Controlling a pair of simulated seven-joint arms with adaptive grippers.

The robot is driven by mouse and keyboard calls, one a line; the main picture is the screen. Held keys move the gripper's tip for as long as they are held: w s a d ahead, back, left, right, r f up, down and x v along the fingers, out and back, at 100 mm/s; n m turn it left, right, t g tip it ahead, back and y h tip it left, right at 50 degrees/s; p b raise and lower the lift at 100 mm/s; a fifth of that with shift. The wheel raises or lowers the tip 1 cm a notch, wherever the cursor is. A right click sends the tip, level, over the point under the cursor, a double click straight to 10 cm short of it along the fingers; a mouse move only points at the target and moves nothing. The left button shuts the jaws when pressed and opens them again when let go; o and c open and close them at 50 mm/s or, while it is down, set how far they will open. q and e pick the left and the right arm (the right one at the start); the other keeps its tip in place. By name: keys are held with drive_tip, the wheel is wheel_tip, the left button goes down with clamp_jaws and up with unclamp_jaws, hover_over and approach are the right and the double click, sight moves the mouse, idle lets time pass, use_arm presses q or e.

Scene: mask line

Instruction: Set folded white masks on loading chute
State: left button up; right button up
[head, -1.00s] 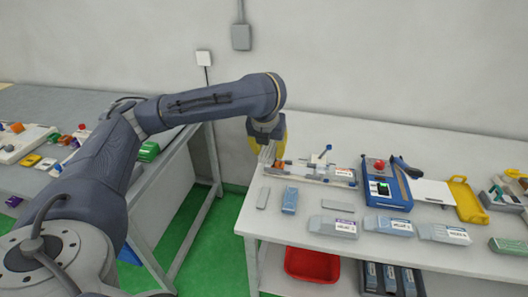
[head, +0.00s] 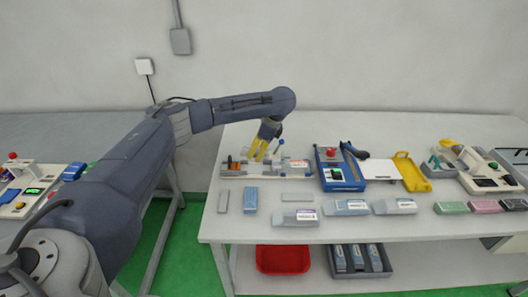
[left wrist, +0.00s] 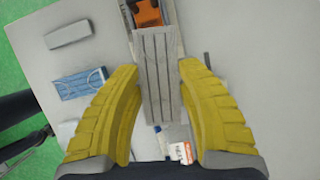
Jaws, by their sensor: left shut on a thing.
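My left gripper (head: 262,157) is over the middle of the loading chute (head: 270,171), a long low fixture with an orange block at its left end. In the left wrist view its yellow fingers (left wrist: 157,72) are closed on the sides of a pale grey-white pleated folded mask (left wrist: 158,95). The mask lies lengthwise over the chute; I cannot tell whether it touches it. The orange block (left wrist: 146,12) shows beyond it. Pale folded masks (head: 223,201) and (head: 297,198) lie in front of the chute, with a blue pleated mask (head: 250,200) between them. My right gripper is out of view.
A blue sealing device (head: 340,172) with a red knob stands right of the chute, then a yellow tray (head: 411,172). Labelled grey packs (head: 294,218) line the front. A red bin (head: 283,259) sits on the lower shelf. The table's left front corner is clear.

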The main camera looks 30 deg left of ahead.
sight(254, 168)
use_arm(q)
drive_tip(key=shift+f+n+g, duration=0.15)
drive_tip(key=shift+n+g, duration=0.15)
drive_tip(key=shift+n, duration=0.5)
drive_tip(key=shift+f, duration=3.3)
drive_tip(key=shift+f, duration=0.25)
drive_tip(key=o, duration=0.9)
drive_tip(key=shift+r, duration=0.3)
drive_tip(key=shift+r, duration=0.7)
drive_tip(key=shift+r, duration=0.1)
drive_tip(key=shift+r, duration=2.9)
